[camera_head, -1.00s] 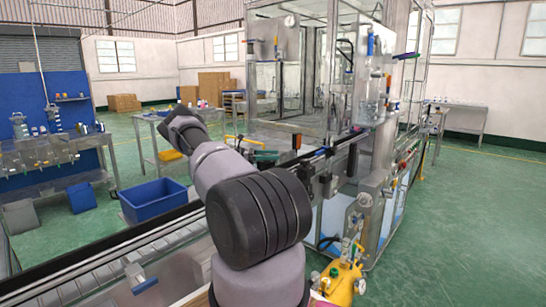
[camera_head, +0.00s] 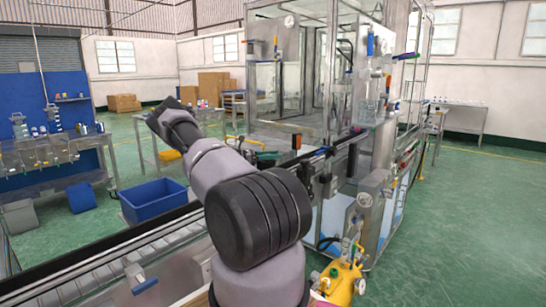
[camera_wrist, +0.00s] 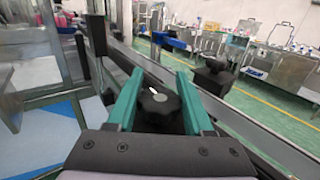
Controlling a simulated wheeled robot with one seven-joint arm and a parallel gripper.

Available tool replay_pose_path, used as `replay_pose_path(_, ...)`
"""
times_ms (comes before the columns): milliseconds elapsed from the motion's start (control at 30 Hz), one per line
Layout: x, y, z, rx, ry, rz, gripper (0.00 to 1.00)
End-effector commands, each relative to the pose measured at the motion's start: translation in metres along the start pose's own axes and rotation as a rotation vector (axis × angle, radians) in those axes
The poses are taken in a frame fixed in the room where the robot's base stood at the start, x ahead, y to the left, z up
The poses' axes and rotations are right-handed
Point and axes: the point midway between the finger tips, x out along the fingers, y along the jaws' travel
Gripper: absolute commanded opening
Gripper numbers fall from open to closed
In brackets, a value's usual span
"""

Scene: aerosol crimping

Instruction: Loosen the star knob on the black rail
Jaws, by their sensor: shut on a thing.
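The black star knob (camera_wrist: 158,101) shows in the wrist view, between the two green fingers of my gripper (camera_wrist: 158,92). The fingers are shut on the knob, one on each side of it. A small light mark shows on top of the knob. The black rail (camera_wrist: 125,62) runs beside and behind the knob. The rail (camera_head: 322,152) shows along the front of the machine.
A glass-walled machine (camera_head: 300,75) stands just beyond the rail. A conveyor (camera_head: 110,262) runs along the front left, with a blue bin (camera_head: 153,200) on the floor behind it. A yellow pump (camera_head: 343,278) stands at lower right. In the wrist view a black block (camera_wrist: 214,78) stands near the knob.

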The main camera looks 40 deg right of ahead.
Motion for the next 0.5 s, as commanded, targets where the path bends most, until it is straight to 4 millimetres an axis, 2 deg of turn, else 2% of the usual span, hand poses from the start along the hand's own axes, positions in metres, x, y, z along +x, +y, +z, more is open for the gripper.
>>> replay_pose_path(167,-0.0002,0.0018,0.0008,0.0,0.002,0.061,0.0)
replay_pose_path(433,0.0,0.002,0.0005,0.001,0.003,0.063,0.0)
replay_pose_path(467,0.0,0.002,0.0005,0.001,0.003,0.063,0.56)
replay_pose_path(500,0.0,0.002,0.0005,0.001,0.003,0.063,0.71)
